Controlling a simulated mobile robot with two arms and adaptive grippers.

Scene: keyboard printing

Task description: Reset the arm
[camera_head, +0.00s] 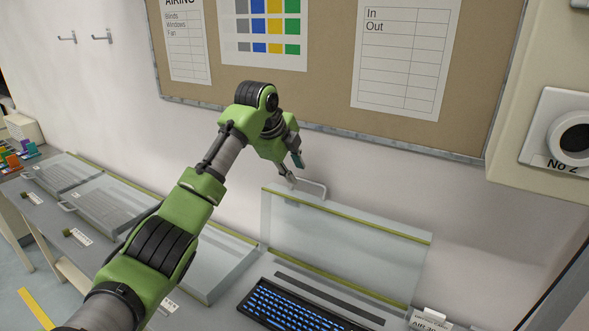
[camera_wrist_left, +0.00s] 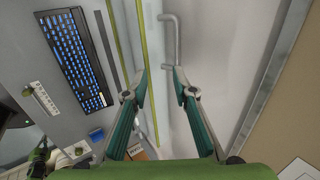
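My left arm reaches in from the lower left, green with dark joints. My left gripper (camera_head: 290,168) is at the top edge of a raised transparent cover (camera_head: 340,240), close to its grey handle (camera_head: 312,187). In the left wrist view the two fingertips (camera_wrist_left: 161,70) are apart, with the lower end of the handle (camera_wrist_left: 174,35) showing near the right fingertip. I cannot tell if they touch. The cover stands upright behind a black keyboard with blue keys (camera_head: 295,308), which also shows in the left wrist view (camera_wrist_left: 74,62).
Lowered transparent covers (camera_head: 108,201) lie along the counter to the left. A cork board (camera_head: 325,75) with paper sheets hangs on the wall just behind the gripper. A wall box with a round black part (camera_head: 577,138) sticks out at right.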

